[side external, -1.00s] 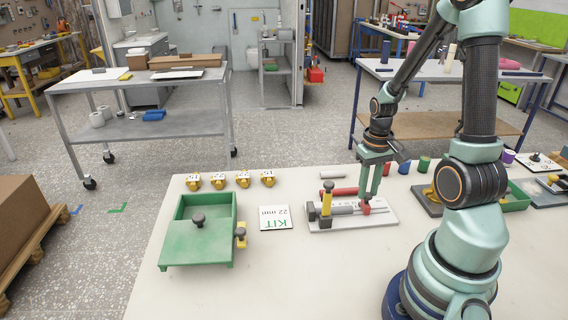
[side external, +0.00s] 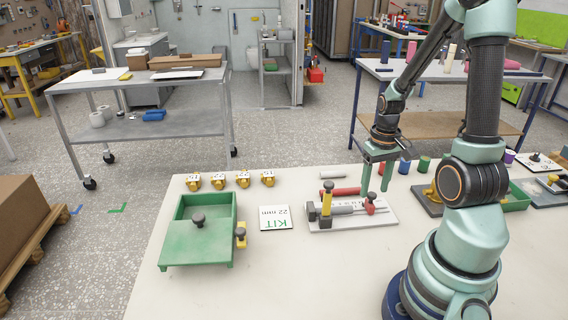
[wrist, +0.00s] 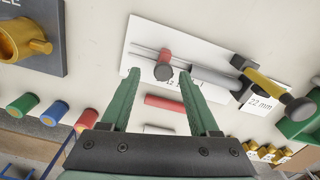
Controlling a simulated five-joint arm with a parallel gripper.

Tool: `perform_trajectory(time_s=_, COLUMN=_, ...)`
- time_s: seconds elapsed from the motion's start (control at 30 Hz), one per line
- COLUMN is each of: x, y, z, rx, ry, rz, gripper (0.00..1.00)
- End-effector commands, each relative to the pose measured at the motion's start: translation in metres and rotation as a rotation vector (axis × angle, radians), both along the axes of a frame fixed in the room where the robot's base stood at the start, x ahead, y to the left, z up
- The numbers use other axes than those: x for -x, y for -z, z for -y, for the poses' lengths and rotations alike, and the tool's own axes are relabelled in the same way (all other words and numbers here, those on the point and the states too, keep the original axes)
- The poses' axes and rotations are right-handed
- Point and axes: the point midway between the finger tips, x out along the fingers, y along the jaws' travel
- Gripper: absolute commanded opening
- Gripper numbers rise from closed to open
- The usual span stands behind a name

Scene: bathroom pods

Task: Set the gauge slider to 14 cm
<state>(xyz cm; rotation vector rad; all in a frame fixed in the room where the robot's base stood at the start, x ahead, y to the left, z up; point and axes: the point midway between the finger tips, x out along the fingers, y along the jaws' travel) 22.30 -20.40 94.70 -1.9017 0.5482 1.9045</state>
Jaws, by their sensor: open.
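The gauge is a pale plate (side external: 325,226) with a scale, a yellow-topped clamp (side external: 326,204) at its left and a grey cylinder (side external: 342,209). The red slider (side external: 369,208), with a dark knob, sits on the rail right of the cylinder. In the wrist view the slider (wrist: 165,56) appears beyond and between the fingertips, left of the grey cylinder (wrist: 212,80). My gripper (side external: 376,190) is open and empty, with its fingertips above and behind the slider in the side view. The wrist view shows both fingers (wrist: 158,73) spread apart. The scale reading is too small to tell.
A red rod (side external: 342,191) and a white rod (side external: 332,174) lie behind the gauge. A KIT 22 mm card (side external: 275,218) and a green tray (side external: 182,248) are to the left. Coloured cylinders, including a blue one (side external: 405,167), stand to the right.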

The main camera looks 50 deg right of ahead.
Motion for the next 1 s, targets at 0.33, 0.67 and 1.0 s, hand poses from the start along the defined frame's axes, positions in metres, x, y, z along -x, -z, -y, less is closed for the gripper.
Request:
perform_trajectory(time_s=0.33, x=-0.001, y=-0.060, z=0.001, rx=0.007, ry=0.000, rz=0.007, gripper=0.62)
perform_trajectory(time_s=0.67, x=0.000, y=-0.108, z=0.001, rx=0.004, ry=0.001, rz=0.004, gripper=0.62)
perform_trajectory(time_s=1.0, x=0.000, y=-0.115, z=0.001, rx=0.002, ry=0.001, rz=0.003, gripper=0.62)
